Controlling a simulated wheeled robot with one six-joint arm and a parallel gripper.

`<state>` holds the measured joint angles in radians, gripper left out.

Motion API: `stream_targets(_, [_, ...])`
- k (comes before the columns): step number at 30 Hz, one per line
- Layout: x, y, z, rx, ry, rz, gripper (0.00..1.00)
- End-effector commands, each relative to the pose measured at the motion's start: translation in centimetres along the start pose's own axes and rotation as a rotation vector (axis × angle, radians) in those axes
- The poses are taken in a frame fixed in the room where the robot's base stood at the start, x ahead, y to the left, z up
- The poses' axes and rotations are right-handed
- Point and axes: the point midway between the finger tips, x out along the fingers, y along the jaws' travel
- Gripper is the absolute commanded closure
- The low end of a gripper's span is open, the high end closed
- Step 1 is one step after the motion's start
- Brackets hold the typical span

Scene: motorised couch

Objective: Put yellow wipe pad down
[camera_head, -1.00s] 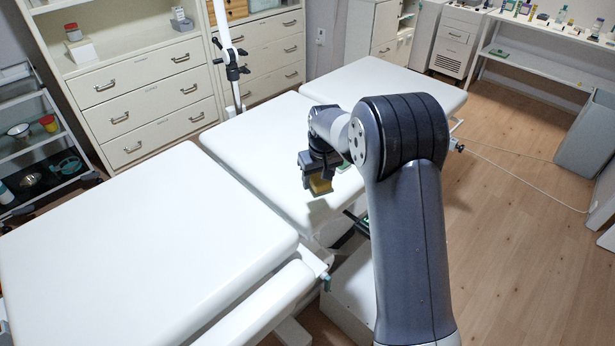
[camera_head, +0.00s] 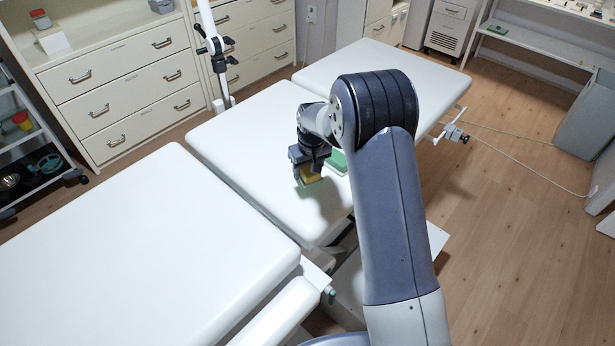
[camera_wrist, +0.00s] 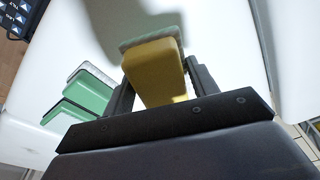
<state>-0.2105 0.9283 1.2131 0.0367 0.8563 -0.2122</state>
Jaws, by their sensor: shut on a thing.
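The yellow wipe pad (camera_head: 309,174) is a small yellow block held in my gripper (camera_head: 309,178) over the middle section of the white couch (camera_head: 235,130). In the wrist view the pad (camera_wrist: 155,72) sits between both fingers of my gripper (camera_wrist: 155,80), with a pale grey layer at its far end. My gripper is shut on it. A shadow falls on the couch beside the pad. I cannot tell whether the pad touches the surface.
Green objects (camera_wrist: 88,95) lie on the couch next to my gripper; part of one (camera_head: 337,160) shows behind the arm. A clamped white pole (camera_head: 215,55) stands at the couch's far edge. The left couch section (camera_head: 150,240) is bare.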

Motion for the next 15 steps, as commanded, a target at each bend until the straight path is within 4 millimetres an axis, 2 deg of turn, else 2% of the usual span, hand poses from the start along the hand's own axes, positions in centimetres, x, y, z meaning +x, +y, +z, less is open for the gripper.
stream_targets(5, [1.3, 0.0, 0.2, 0.000, -0.001, 0.000, 0.66])
stream_targets(11, [4.0, 0.0, 0.6, 0.000, -0.002, -0.001, 0.66])
stream_targets(15, [4.4, 0.0, 0.6, 0.000, 0.003, 0.000, 0.66])
